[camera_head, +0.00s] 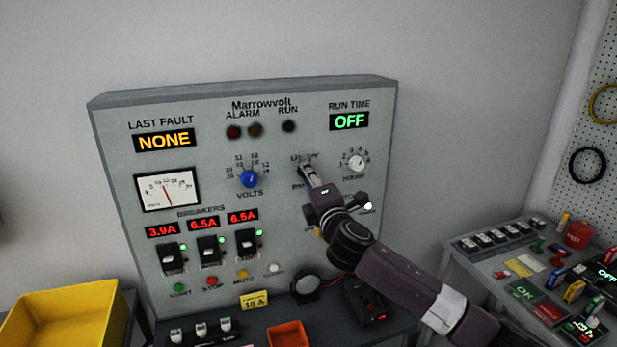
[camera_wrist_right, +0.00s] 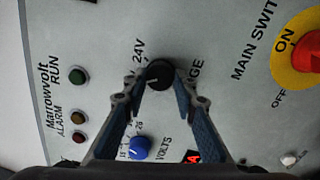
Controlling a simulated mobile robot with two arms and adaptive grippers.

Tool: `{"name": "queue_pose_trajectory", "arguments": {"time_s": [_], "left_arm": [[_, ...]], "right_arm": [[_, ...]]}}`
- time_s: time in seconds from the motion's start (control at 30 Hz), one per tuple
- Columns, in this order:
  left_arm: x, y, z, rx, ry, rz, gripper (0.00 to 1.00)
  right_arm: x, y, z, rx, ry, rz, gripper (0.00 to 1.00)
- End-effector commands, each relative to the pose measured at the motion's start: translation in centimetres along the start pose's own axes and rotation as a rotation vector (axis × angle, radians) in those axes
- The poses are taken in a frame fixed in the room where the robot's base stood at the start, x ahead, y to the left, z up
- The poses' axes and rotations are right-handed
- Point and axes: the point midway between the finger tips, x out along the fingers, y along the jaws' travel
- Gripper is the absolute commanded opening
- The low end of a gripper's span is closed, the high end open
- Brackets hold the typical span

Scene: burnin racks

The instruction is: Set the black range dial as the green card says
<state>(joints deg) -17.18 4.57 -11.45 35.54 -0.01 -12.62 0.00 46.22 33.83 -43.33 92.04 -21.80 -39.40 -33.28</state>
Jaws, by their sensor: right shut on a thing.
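The black range dial (camera_wrist_right: 160,74) is on the grey Marrowvolt panel (camera_head: 285,235), between a "24V" mark and the partly covered word ending in "GE". My right gripper (camera_wrist_right: 160,80) has its fingers on both sides of the dial and is shut on it. In the head view my right gripper (camera_head: 308,175) reaches the panel and hides most of the dial and its labels. The dial's exact setting is too small to tell. I cannot make out a green card. My left gripper is not in view.
The blue volts knob (camera_head: 249,179) and the white run-time knob (camera_head: 356,163) are close by. Breakers (camera_head: 209,250) sit lower left. A yellow card (camera_head: 254,300) reading "10 A" stands below. A yellow bin (camera_head: 60,320) and a cluttered side table (camera_head: 490,265) flank the panel.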

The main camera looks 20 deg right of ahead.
Motion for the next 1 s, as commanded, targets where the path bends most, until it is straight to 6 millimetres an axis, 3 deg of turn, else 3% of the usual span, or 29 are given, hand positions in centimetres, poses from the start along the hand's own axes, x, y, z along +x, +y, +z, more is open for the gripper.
{"name": "queue_pose_trajectory", "arguments": {"time_s": [0.17, 0.2, 0.33, 0.73, 1.0], "left_arm": [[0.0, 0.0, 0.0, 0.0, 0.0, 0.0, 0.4], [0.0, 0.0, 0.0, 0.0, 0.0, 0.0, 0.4], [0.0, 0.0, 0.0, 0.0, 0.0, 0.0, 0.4], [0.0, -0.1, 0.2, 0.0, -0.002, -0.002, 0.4], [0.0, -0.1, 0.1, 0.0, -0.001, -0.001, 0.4]], "right_arm": [[0.0, -0.2, -0.1, -0.002, 0.001, -0.003, 0.02], [0.0, -0.2, -0.1, -0.002, 0.001, -0.003, 0.29], [0.0, -0.2, -0.1, -0.001, 0.001, -0.003, 0.44], [-0.7, -0.1, 0.0, 0.0, 0.001, -0.001, 0.44], [-5.0, -0.2, -0.1, 0.0, 0.002, -0.002, 0.44]]}}
